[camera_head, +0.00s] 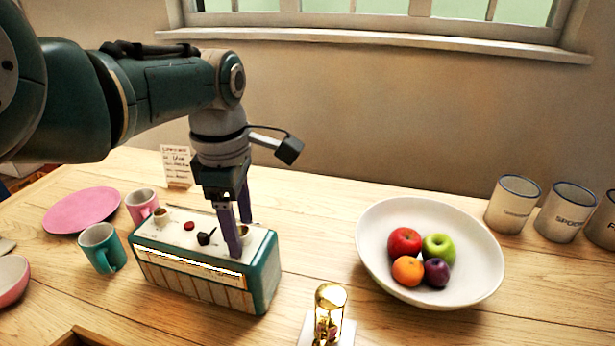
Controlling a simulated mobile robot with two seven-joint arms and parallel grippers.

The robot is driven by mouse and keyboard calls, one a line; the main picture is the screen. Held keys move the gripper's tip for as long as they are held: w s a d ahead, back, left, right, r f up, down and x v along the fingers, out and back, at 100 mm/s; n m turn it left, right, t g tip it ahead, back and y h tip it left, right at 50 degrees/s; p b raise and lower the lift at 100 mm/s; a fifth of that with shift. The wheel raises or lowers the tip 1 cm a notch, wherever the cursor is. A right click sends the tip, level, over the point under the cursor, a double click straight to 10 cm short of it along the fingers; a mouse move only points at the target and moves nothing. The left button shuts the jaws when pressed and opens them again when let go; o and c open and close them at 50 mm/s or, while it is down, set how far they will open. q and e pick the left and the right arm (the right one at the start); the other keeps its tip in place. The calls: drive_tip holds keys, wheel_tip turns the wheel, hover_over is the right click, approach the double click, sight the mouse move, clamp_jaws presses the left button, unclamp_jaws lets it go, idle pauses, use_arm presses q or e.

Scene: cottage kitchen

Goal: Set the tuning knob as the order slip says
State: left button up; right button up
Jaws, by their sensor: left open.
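A teal and cream radio (205,262) stands on the wooden table, left of centre. On its top are a red button (189,225), a dark knob (206,237) and a brass-coloured knob (161,214) at the left. My left gripper (240,240) points down over the right part of the radio's top, its fingers around or just in front of another brass-coloured knob that they partly hide. It is open; I cannot tell whether it touches the knob. The order slip (177,166) stands behind the radio, its writing too small to read. My right gripper is not in view.
A pink mug (141,205), a teal mug (102,248) and a pink plate (82,210) are left of the radio. A white fruit bowl (375,235) is right, with labelled canisters (513,205) beyond. A brass hourglass-like object (329,310) stands in front.

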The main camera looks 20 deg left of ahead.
use_arm(q)
clamp_jaws()
idle(0.4)
idle(0.4)
